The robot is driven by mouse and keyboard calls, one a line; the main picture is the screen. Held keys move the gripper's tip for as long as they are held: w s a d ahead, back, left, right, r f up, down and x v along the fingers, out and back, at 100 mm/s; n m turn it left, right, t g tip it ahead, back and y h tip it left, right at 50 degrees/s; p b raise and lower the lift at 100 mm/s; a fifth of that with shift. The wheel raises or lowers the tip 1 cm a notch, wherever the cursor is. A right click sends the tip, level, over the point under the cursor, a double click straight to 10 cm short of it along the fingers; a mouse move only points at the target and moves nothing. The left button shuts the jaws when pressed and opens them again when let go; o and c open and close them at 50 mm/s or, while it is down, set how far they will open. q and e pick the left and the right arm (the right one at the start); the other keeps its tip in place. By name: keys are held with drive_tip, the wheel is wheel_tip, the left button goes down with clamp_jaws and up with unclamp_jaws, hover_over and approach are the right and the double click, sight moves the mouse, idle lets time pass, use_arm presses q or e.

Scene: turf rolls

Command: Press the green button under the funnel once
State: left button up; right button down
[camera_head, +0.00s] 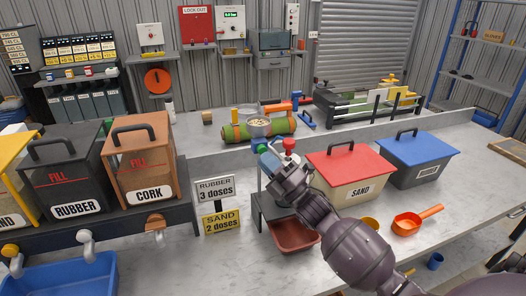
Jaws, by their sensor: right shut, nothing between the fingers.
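A round grey funnel-like bowl (260,128) filled with pale granules shows above a dark metal stand (268,211). A red knob (289,145) sits at the top of the stand. My right arm comes in from the lower right. My right gripper (269,163) is shut and empty, in front of the upper stand, just below the bowl in the picture. I see no green button; my gripper and wrist cover much of that part. I cannot tell whether the fingertips touch anything. A reddish tray (293,236) sits low at the stand. My left gripper is not in view.
A red-lidded sand box (346,172) and a blue-lidded box (418,158) stand to the right. Rubber (72,178) and cork (140,160) hoppers stand left. Dose signs (214,190) stand left of the stand. An orange scoop (408,223) lies near the right boxes.

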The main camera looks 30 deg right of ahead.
drive_tip(key=shift+w, duration=0.2)
drive_tip(key=shift+w+d, duration=0.1)
drive_tip(key=shift+w, duration=0.15)
idle(0.5)
drive_tip(key=shift+w+d+b, duration=0.1)
drive_tip(key=shift+w+b, duration=0.2)
drive_tip(key=shift+w, duration=0.1)
idle(0.4)
drive_tip(key=shift+w, duration=0.1)
idle(0.5)
drive_tip(key=shift+s+a+p, duration=0.25)
drive_tip(key=shift+s+p, duration=0.1)
drive_tip(key=shift+s, duration=0.55)
